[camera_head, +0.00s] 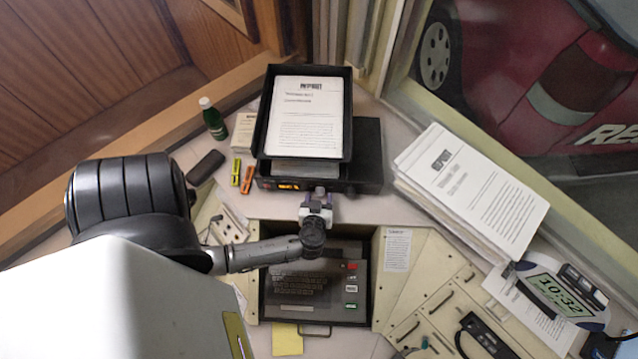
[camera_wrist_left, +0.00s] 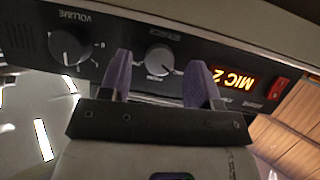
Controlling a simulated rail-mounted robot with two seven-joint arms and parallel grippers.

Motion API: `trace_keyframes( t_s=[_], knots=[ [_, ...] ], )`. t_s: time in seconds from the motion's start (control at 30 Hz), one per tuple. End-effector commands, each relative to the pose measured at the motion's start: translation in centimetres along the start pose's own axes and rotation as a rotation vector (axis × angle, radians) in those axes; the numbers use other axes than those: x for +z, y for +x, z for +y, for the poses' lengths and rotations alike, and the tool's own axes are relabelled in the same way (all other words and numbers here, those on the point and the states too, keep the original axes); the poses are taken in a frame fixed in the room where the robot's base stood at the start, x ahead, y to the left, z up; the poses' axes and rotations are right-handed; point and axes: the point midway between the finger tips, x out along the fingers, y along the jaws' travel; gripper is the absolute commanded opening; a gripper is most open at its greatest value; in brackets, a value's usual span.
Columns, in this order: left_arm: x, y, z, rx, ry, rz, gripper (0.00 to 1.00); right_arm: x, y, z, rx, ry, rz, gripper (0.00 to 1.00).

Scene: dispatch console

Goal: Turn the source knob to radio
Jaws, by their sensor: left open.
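The black radio unit (camera_head: 368,155) stands on the desk under a paper tray. In the left wrist view its front panel shows upside down, with a glowing display (camera_wrist_left: 232,78) that reads "MIC 2". A round grey knob (camera_wrist_left: 160,59) sits beside the display; its label is too small to read, but it appears to be the source knob. A second knob (camera_wrist_left: 68,47), labelled VOLUME, is further left. My left gripper (camera_head: 318,194) is at the front panel, its purple fingers (camera_wrist_left: 161,75) open on either side of the grey knob, with gaps visible.
A black tray (camera_head: 346,110) of papers sits on the unit. A keyboard panel (camera_head: 308,285) lies below my left gripper. A red switch (camera_wrist_left: 280,88) flanks the display.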

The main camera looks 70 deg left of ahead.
Motion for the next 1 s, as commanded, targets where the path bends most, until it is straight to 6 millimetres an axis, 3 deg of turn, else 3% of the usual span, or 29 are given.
trace_keyframes(
  t_s=[0.5, 1.0],
  knots=[
    [0.0, 1.11, -0.04, -0.001, -0.001, -0.001, 0.57, -0.07, -0.25, -0.09, -0.003, 0.002, -0.001, 0.43],
    [-0.01, 1.08, -0.01, -0.001, -0.001, -0.001, 0.09, 0.0, -0.24, 0.18, 0.005, -0.007, -0.002, 0.43]
  ],
)
